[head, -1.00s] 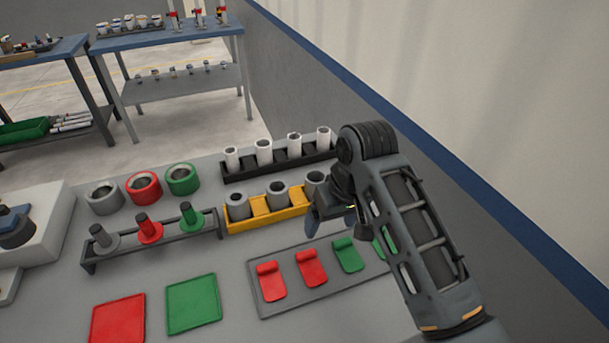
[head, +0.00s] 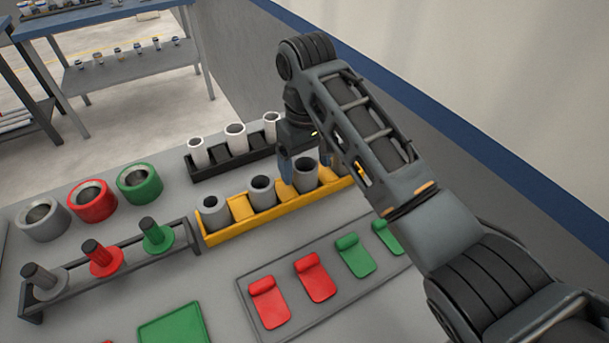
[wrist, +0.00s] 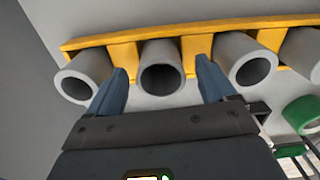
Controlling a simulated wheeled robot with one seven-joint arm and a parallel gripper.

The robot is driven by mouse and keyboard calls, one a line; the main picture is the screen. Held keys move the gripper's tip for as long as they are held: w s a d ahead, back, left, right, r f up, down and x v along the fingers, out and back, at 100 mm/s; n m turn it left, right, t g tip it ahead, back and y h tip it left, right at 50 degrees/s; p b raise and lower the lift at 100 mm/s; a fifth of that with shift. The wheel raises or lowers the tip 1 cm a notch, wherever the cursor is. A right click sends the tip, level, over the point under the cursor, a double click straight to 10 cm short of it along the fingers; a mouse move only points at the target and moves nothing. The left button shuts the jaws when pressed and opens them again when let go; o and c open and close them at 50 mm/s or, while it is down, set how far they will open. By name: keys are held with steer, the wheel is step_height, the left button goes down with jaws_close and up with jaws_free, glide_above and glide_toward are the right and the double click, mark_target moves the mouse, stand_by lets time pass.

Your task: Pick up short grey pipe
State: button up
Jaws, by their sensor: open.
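Several short grey pipes stand upright in a yellow rack (head: 225,234). In the head view one is at the left (head: 213,213), one in the middle (head: 262,193) and one at the right (head: 306,175). My gripper (head: 306,162) is open over the right one, a finger to either side. In the wrist view that grey pipe (wrist: 161,72) lies between the open fingertips (wrist: 165,80), with its round mouth facing the camera. Another grey pipe (wrist: 82,77) shows to its left there; my arm hides it in the head view. I cannot tell whether the fingers touch the pipe.
A black rack (head: 228,160) with white pipes stands just behind the yellow one. Grey, red and green rings (head: 139,183) and a rack of pegs (head: 100,258) stand at left. A grey tray with red and green pieces (head: 290,320) lies in front. A wall rises at right.

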steer(key=shift+f, duration=1.3)
steer(key=shift+c, duration=0.4)
steer(key=c, duration=1)
steer(key=shift+r, duration=0.1)
